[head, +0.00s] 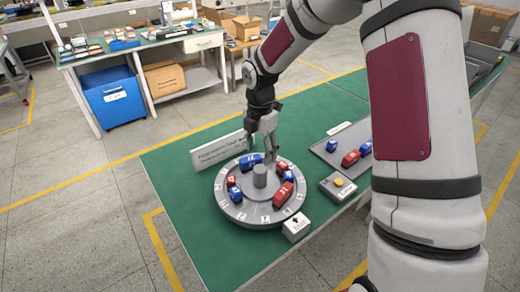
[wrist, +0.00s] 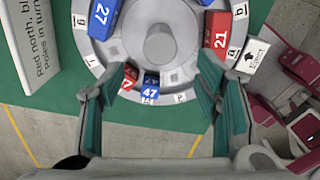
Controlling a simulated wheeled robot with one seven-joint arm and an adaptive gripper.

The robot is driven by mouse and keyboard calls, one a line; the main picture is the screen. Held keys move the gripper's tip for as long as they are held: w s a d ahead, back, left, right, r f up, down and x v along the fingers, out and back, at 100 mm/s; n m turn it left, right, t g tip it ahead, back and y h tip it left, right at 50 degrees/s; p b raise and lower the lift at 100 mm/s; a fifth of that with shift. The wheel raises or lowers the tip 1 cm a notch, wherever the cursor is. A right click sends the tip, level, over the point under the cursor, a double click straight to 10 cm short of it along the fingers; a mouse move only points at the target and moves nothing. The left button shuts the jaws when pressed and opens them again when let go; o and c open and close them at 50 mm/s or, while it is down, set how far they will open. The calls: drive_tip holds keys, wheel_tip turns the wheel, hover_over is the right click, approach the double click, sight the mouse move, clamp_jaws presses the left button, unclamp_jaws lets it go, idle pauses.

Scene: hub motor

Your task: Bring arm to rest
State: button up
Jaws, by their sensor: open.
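My arm reaches in from the upper right in the head view. My gripper (head: 269,157) hangs over the back part of the grey round hub (head: 229,209), near its centre post (head: 260,175). In the wrist view my gripper (wrist: 158,68) has its fingers wide apart, with nothing held between them. Red and blue numbered blocks sit around the hub, among them blue 27 (wrist: 103,17), red 21 (wrist: 218,30), a small red block (wrist: 130,75) and blue 47 (wrist: 151,87). Whether the fingertips touch any block, I cannot tell.
A white sign (head: 218,149) stands behind the hub on the green table (head: 190,240). A grey tray (head: 330,158) with red and blue blocks lies to the right. A yellow-button box (head: 338,187) and a white arrow block (head: 296,227) stand nearby. The front left tabletop is clear.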

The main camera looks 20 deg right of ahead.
drive_tip(key=s+d+r+m+t+h, duration=0.1)
drive_tip(key=s+r+m, duration=0.4)
drive_tip(key=r, duration=0.4)
drive_tip(key=s+r+m+t+h, duration=0.1)
drive_tip(key=s+r+m, duration=0.45)
drive_tip(key=r, duration=0.25)
drive_tip(key=s+r+m+t+y, duration=0.1)
drive_tip(key=s+r+m, duration=0.2)
drive_tip(key=s+m, duration=0.3)
drive_tip(key=s+r+m+t+y, duration=0.1)
drive_tip(key=s+r+m+t, duration=0.1)
drive_tip(key=s+r+m, duration=0.2)
drive_tip(key=shift+s+a+m, duration=0.45)
drive_tip(key=shift+s+m, duration=1.2)
drive_tip(key=shift+s, duration=2.25)
